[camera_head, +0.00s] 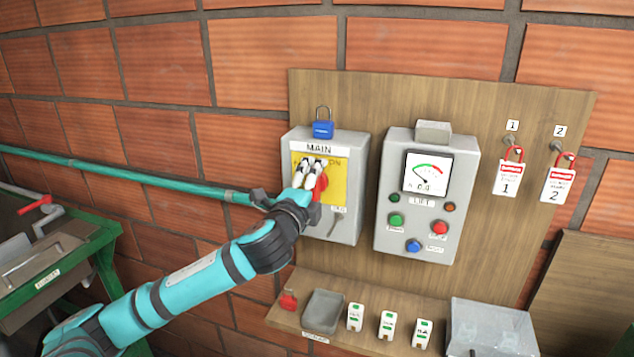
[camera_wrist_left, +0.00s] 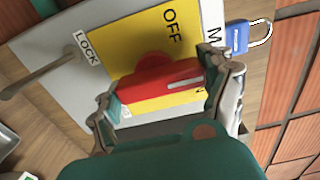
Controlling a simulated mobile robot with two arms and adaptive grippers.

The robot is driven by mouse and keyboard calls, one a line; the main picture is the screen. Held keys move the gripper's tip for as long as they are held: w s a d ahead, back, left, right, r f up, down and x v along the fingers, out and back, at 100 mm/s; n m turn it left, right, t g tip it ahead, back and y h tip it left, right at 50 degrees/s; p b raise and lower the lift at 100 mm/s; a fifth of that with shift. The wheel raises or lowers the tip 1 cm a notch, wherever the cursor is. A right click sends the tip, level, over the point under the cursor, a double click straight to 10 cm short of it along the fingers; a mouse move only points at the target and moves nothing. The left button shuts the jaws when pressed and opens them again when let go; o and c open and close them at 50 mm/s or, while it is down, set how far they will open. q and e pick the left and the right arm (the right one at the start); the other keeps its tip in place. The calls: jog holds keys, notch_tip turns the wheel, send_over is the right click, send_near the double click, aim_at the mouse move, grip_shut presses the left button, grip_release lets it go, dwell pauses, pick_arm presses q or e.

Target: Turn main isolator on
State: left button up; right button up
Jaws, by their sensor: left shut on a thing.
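The main isolator is a grey box (camera_head: 346,228) with a "MAIN" label and a yellow plate (camera_head: 341,184) on the wooden board. Its red handle (camera_wrist_left: 165,85) lies across the yellow plate in the left wrist view. "OFF" is readable above the handle there; "ON" shows right of my gripper in the head view. My left gripper (camera_head: 312,172) is at the front of the box. In the left wrist view its fingers (camera_wrist_left: 165,95) are on both ends of the red handle, shut on it. The gripper partly hides handle and plate. My right gripper is not in view.
A blue padlock (camera_head: 323,128) is above the box. A grey lift panel (camera_head: 421,220) with gauge and buttons is close on the right. Tags 1 (camera_head: 508,180) and 2 (camera_head: 557,186) hang further right. A shelf (camera_head: 395,306) with a tray and small items sits below.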

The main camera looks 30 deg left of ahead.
pick_arm(q)
jog(key=shift+a+r, duration=0.1)
jog(key=shift+r, duration=0.1)
jog(key=o, duration=1)
jog(key=shift+o, duration=0.4)
jog(key=shift+w+f, duration=0.1)
jog(key=shift+f, duration=0.05)
jog(key=shift+s, duration=0.25)
jog(key=v, duration=1.1)
jog(key=shift+d, duration=0.25)
jog(key=shift+s, duration=0.1)
